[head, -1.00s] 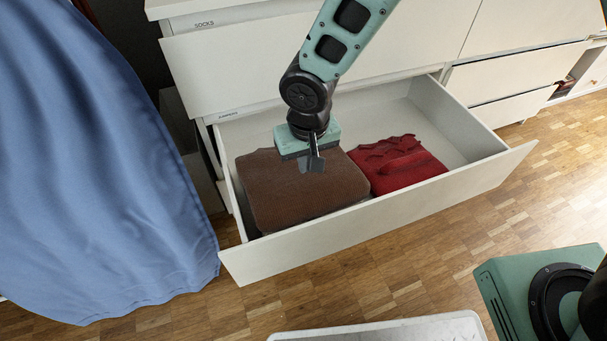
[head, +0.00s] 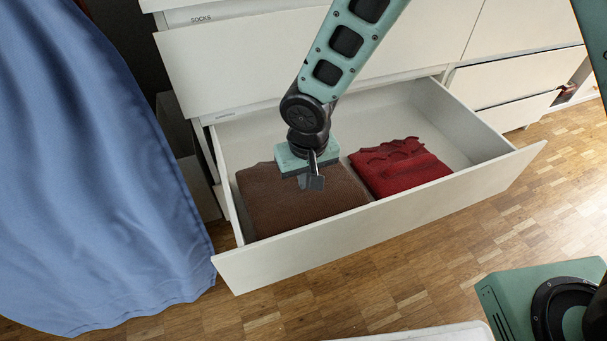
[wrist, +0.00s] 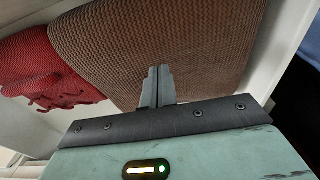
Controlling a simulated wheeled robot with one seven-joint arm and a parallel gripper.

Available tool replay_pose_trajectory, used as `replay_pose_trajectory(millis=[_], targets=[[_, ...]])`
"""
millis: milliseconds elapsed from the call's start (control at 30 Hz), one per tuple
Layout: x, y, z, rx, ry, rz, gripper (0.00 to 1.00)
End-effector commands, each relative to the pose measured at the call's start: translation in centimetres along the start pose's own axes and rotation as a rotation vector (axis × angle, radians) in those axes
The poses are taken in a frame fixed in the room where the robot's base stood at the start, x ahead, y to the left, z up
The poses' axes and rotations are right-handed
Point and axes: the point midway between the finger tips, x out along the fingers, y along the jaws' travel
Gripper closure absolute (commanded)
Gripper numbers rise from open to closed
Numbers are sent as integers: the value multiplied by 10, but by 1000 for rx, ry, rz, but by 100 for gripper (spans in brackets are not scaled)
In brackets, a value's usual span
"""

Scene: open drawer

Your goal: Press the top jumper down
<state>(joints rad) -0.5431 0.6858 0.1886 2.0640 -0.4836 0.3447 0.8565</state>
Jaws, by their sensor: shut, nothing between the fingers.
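The brown jumper (head: 290,205) lies folded in the left part of the open drawer (head: 400,222). In the head view its top sits lower against the drawer front than before. My gripper (head: 311,182) is over the middle of the brown jumper, fingers pointing down and shut with nothing between them. In the wrist view the shut fingertips (wrist: 160,70) overlap the brown jumper's ribbed surface (wrist: 165,40) and look to be at or against it. A dark red jumper (head: 400,168) lies folded beside it on the right, and it also shows in the wrist view (wrist: 45,68).
A closed drawer front (head: 300,65) labelled socks stands above the open one. A blue cloth (head: 100,170) hangs at the left. The drawer's right and back right parts are bare. A white edge (head: 430,332) shows at the bottom.

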Motion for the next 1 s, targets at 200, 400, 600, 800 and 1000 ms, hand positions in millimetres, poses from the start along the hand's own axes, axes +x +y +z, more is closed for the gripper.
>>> replay_pose_trajectory(millis=[200,400,600,800,1000], targets=[[-5,0,7,-3,0,0,100],[-15,0,28,-2,0,0,100],[-15,0,29,-1,0,0,100],[-24,0,28,0,2,0,100],[-62,0,27,0,4,-1,100]])
